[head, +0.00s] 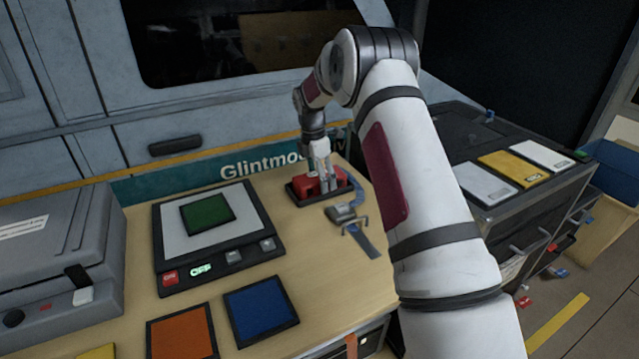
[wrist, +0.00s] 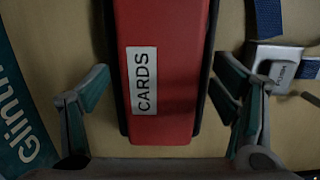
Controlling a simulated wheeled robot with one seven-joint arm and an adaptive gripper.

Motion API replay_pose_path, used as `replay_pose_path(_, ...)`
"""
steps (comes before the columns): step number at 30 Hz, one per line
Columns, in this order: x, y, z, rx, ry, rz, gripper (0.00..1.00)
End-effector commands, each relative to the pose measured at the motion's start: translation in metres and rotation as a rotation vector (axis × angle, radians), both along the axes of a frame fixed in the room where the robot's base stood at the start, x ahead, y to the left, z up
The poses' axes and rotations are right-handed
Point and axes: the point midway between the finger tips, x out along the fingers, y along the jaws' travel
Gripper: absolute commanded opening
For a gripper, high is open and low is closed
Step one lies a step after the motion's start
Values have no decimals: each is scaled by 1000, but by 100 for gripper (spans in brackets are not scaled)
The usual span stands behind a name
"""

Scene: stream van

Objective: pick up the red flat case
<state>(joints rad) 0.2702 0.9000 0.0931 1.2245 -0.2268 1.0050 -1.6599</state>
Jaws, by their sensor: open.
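The red flat case (head: 305,186) lies on the wooden counter by the back wall, on or in a dark base. In the wrist view the red case (wrist: 175,55) runs up from the lower middle past the top edge, with a white "CARDS" label. My gripper (head: 320,172) is over the case, pointing down, and partly hides it in the head view. In the wrist view my gripper (wrist: 162,88) is open, one finger on each side of the case, with gaps between. Nothing is held.
A strap with a metal buckle (head: 346,212) lies close to the case's right; the buckle (wrist: 275,62) is near my right finger. A scale (head: 172,245) bearing a green square (head: 207,214) stands to the left. Blue (head: 261,310) and orange (head: 182,335) squares lie in front.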

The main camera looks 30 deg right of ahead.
Motion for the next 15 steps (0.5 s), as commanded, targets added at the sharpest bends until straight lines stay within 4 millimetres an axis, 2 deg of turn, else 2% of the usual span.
replay_pose_path(1,0,0,0,0,0,0,78)
replay_pose_path(2,0,0,0,0,0,0,71)
replay_pose_path(9,0,0,0,0,0,0,17)
replay_pose_path(15,0,0,1,0,-1,0,15)
